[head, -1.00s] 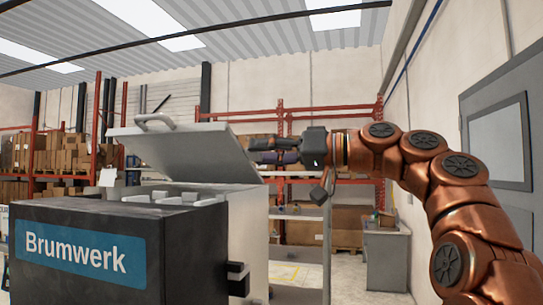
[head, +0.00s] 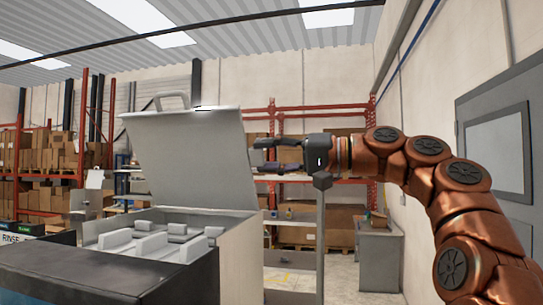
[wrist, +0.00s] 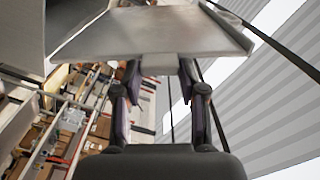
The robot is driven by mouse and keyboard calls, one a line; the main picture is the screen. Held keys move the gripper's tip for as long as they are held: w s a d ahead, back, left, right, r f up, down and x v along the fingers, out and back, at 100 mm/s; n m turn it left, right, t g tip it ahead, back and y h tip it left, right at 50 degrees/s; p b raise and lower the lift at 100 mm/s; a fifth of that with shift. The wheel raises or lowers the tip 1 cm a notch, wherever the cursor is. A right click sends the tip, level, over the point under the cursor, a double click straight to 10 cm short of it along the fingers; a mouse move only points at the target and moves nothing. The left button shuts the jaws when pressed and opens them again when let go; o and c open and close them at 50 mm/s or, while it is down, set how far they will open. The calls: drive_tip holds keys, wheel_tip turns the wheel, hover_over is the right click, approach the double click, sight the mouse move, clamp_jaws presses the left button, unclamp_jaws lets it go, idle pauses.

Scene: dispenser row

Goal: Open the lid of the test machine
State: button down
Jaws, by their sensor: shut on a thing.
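The test machine (head: 245,262) is a pale grey box standing behind a dark cabinet in the head view. Its grey lid (head: 185,160) is raised steeply, tilted back, with a bar handle (head: 172,98) on its top edge. Several light blocks (head: 150,245) show inside the open top. My gripper (head: 262,156) is at the lid's right edge. In the wrist view the lid (wrist: 150,32) fills the top, and my gripper's two dark fingers (wrist: 158,72) are shut on a small grey part at its edge. The exact contact is partly hidden.
Red shelving (head: 300,130) with boxes stands behind. A grey cabinet (head: 381,255) and a grey door (head: 497,150) are at right. Some floor is free between the machine and that cabinet.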

drive_tip(key=shift+w+d+r+m, duration=0.2)
drive_tip(key=shift+w+m, duration=0.2)
drive_tip(key=shift+w, duration=0.15)
drive_tip(key=shift+w+r+m, duration=0.15)
drive_tip(key=shift+w+m, duration=0.1)
drive_tip(key=shift+m, duration=0.05)
idle(0.5)
drive_tip(key=c, duration=0.6)
unclamp_jaws()
drive_tip(key=shift+c, duration=0.2)
drive_tip(key=v, duration=1.2)
